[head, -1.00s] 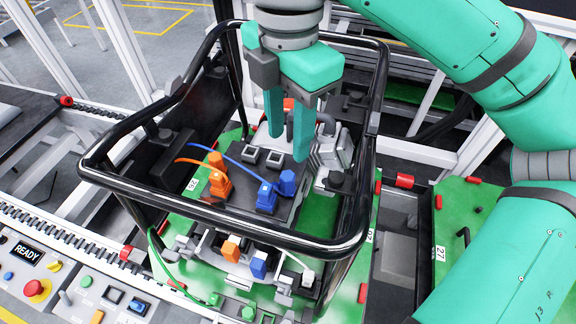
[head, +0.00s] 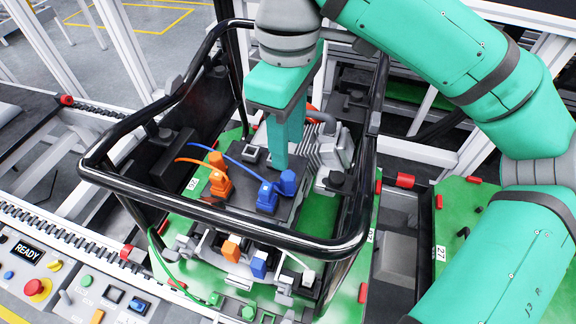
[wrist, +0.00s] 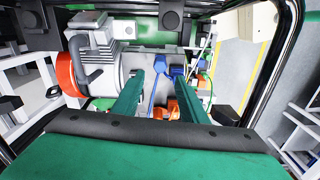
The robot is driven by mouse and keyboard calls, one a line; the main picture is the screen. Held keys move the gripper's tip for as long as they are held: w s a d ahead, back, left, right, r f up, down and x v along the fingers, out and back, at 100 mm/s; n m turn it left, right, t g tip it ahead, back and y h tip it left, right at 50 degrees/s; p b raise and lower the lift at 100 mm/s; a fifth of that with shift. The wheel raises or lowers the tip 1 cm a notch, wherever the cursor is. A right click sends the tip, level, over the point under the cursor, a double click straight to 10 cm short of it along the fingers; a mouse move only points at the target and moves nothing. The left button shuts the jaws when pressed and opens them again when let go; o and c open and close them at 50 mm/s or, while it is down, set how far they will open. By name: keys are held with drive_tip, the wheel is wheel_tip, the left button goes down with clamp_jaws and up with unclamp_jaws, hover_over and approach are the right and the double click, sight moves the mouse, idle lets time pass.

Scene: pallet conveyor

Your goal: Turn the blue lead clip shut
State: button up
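A blue lead clip (head: 267,196), with a blue cable running to it, sits on the dark plate inside the black frame. A second blue piece (head: 287,182) stands right beside it; I cannot tell whether they are joined. In the wrist view the cabled blue clip (wrist: 160,64) shows beyond the gap between my fingers. My gripper (head: 280,162) points down behind the blue pieces in the head view, its fingers nearly in line. The wrist view shows my gripper (wrist: 160,82) open, with no object gripped. How far the fingertips are above the plate is unclear.
Orange clips (head: 219,185) sit left of the blue pieces. The black tube frame (head: 225,213) rings the work area. A grey ribbed unit (head: 325,150) stands right of my fingers. Lower orange (head: 231,249) and blue (head: 259,264) blocks sit at the front. A control panel is at lower left.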

sight(288, 175)
wheel_tip(288, 175, down, 8)
drive_tip(key=shift+r, duration=0.2)
